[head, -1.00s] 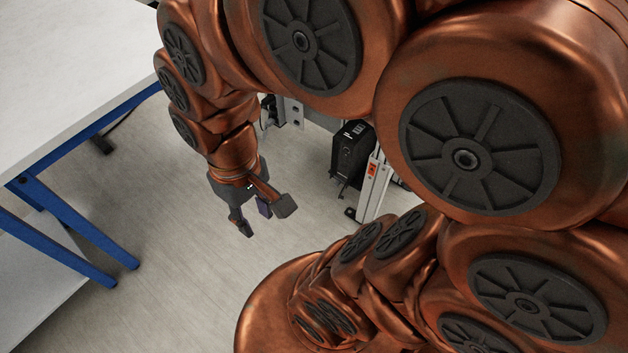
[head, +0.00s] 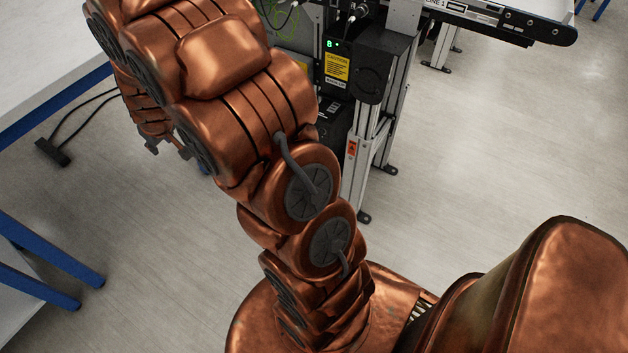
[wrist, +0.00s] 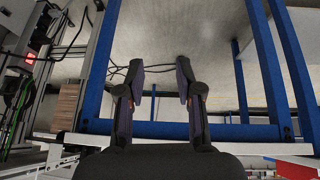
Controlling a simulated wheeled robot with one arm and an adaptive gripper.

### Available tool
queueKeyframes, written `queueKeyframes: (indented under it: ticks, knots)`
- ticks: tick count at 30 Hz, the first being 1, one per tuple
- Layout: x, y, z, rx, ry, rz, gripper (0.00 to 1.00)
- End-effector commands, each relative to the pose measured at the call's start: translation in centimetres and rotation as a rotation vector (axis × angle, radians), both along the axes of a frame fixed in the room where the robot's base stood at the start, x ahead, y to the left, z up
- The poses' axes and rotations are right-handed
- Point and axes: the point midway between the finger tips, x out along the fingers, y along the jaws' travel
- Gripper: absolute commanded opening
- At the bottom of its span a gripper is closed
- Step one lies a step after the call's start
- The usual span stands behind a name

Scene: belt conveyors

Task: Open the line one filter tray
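My gripper (wrist: 160,76) is open and empty in the wrist view, its two dark fingers apart over bare floor and blue table legs. In the head view my arm hides most of it; only small fingertip parts (head: 168,150) show at the left. A conveyor (head: 480,14) labelled "LINE 1" stands at the top right of the head view. Below it is a black control box (head: 371,72) with a green lit digit and a yellow caution label. A lower black unit (head: 335,112) is partly hidden by my arm. I cannot tell which part is the filter tray.
A blue-framed table (head: 50,245) stands at the left. A silver upright (head: 356,180) with an orange label supports the conveyor. Black cables and a small block (head: 52,152) lie on the floor at the left. Floor to the right (head: 480,170) is clear.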

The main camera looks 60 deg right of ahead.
Motion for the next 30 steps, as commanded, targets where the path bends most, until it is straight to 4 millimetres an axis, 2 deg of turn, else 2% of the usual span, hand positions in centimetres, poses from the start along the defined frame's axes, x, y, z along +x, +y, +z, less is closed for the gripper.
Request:
queueKeyframes:
  ticks: [1, 6, 12, 15, 23, 30]
  knots:
    - [1.2, -1.3, -2.7, -0.021, -0.015, -0.012, 0.35]
    - [4.8, -6.1, -8.2, -0.121, -0.084, -0.057, 0.35]
    - [7.4, -12.3, -14.9, -0.264, -0.138, -0.113, 0.35]
    - [8.0, -15.4, -18.4, -0.343, -0.152, -0.145, 0.35]
    - [7.3, -23.5, -27.5, -0.571, -0.149, -0.222, 0.35]
    - [3.9, -30.0, -35.8, -0.801, -0.089, -0.288, 0.35]
